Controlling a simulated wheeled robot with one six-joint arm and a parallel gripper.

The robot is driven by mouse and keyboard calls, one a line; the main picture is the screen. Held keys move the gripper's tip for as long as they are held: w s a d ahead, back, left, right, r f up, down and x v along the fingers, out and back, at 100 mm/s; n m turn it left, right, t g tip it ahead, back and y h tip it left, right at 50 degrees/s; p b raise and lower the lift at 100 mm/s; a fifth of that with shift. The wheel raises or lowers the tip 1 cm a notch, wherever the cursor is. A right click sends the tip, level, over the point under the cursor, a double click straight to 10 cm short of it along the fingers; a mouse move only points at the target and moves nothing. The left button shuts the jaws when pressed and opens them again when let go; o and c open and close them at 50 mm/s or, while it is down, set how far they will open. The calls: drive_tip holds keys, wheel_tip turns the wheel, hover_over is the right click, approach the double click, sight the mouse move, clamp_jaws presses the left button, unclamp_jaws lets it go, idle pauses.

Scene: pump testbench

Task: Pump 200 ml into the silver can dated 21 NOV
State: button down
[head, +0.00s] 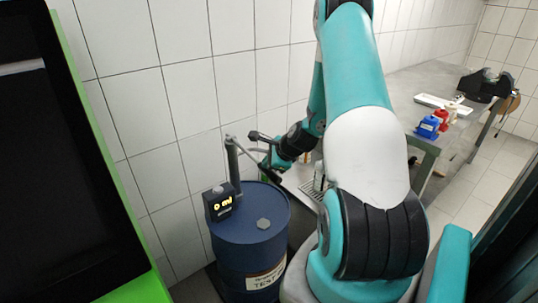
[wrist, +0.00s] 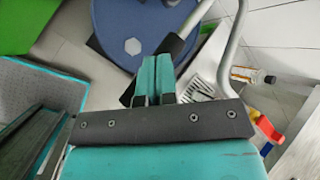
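A blue drum (head: 250,240) stands against the tiled wall. On it are a display (head: 221,203) that seems to read 0 ml and a grey pump post (head: 233,165). My gripper (head: 271,163) is beside the pump's upper part. In the wrist view its teal fingers (wrist: 155,78) are nearly together, with nothing clearly between them. A lever with a black grip (wrist: 172,46) crosses diagonally behind the fingers; contact cannot be told. A pale container (head: 318,177) stands on the grate right of the drum. I cannot read any date or identify the silver can.
A long metal bench (head: 425,77) runs along the wall, with a white tray (head: 443,104), a blue container (head: 428,127) and a red one (head: 441,117). A big black panel with a green edge (head: 120,180) stands at the left. My arm hides part of the bench.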

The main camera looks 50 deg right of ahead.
drive_tip(key=shift+w+r+p, duration=0.15)
drive_tip(key=shift+r+p, duration=1)
drive_tip(key=shift+r, duration=0.25)
drive_tip(key=shift+w+r+p, duration=0.15)
drive_tip(key=shift+r+p, duration=0.95)
drive_tip(key=shift+r, duration=0.3)
drive_tip(key=r+p, duration=0.4)
drive_tip(key=r, duration=0.1)
drive_tip(key=shift+w+d, duration=0.1)
drive_tip(key=shift+w, duration=0.15)
